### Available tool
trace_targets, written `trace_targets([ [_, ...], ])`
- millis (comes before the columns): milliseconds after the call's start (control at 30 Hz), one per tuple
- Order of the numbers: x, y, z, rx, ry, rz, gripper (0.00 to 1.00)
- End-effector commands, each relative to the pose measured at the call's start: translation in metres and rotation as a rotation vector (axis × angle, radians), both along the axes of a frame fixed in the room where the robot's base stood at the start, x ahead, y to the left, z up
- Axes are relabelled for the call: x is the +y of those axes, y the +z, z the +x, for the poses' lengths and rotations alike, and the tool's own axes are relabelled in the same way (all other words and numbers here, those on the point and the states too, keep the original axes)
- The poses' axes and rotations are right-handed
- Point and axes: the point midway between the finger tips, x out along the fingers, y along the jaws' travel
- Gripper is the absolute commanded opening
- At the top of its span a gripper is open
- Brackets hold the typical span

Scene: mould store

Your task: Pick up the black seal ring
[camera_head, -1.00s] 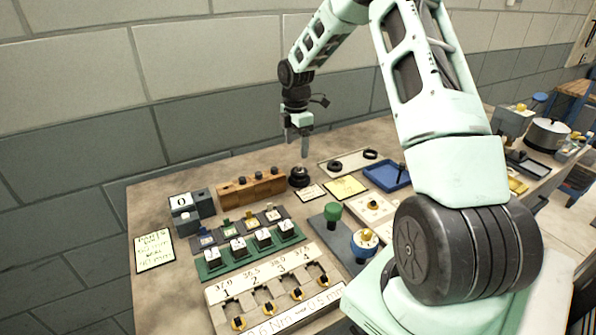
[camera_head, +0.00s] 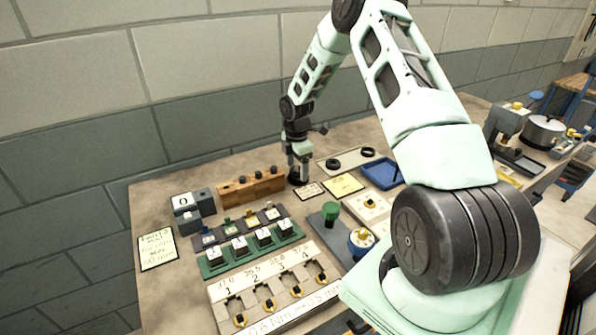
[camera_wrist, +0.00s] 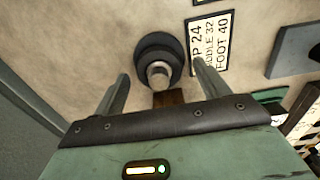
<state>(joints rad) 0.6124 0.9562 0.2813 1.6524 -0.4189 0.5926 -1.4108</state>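My gripper (camera_head: 298,163) is open, pointing down at a dark stepped round piece (camera_head: 297,180) near the back of the bench. In the wrist view the open fingers (camera_wrist: 160,80) stand to either side of this piece (camera_wrist: 152,43), with nothing between them held. The piece shows wide black rounds and a grey metal knob; I cannot tell whether a separate seal ring sits around it. Two black rings lie on a pale mat to its right, a nearer one (camera_head: 333,164) and a farther one (camera_head: 368,152). My gripper is apart from both.
A wooden block with dark pegs (camera_head: 252,187) stands just left of the gripper. A printed label card (camera_head: 309,190), a yellow card (camera_head: 343,185) and a blue tray (camera_head: 382,175) lie to the right. The wall is close behind the bench.

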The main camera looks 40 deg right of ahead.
Motion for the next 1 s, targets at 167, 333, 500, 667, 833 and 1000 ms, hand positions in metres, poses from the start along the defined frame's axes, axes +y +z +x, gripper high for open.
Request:
trace_targets([
  [167,0.000,0.000,0.000,0.000,0.000,0.000,0.27],
  [333,0.000,0.000,0.000,0.000,0.000,0.000,0.23],
  [500,0.000,0.003,0.000,0.000,0.000,0.000,0.23],
  [667,-0.001,0.024,0.001,-0.004,0.000,-0.002,0.23],
  [833,-0.001,0.059,0.001,-0.004,-0.001,-0.003,0.23],
  [1000,-0.001,0.086,0.001,-0.003,-0.001,-0.002,0.23],
])
